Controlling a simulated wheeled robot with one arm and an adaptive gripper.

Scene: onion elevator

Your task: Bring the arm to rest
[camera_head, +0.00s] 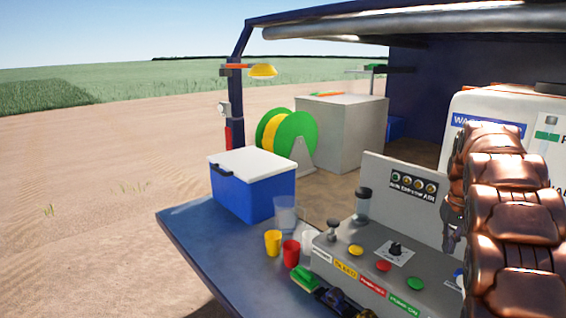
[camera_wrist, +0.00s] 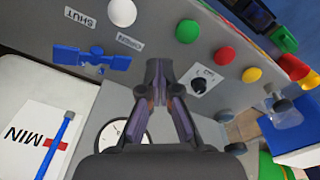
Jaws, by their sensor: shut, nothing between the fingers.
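My copper-coloured arm (camera_head: 510,220) is raised at the right side of the head view, in front of a white unit. My gripper (camera_head: 450,238) hangs at its left edge, beside the upright back plate of the grey control panel (camera_head: 335,255). In the wrist view my gripper (camera_wrist: 158,68) is shut with nothing between its fingertips, and the panel face shows beyond it. A blue valve handle (camera_wrist: 92,60) is left of the fingers, and a black knob (camera_wrist: 198,86) is right of them. A round gauge (camera_wrist: 118,134) is partly hidden behind the fingers.
The panel has a yellow button (camera_head: 356,250), a red button (camera_head: 383,266) and a green button (camera_head: 415,283). A blue cooler (camera_head: 245,190), a yellow cup (camera_head: 272,243) and a red cup (camera_head: 291,253) stand on the blue table (camera_head: 195,235). A green reel (camera_head: 295,135) stands behind.

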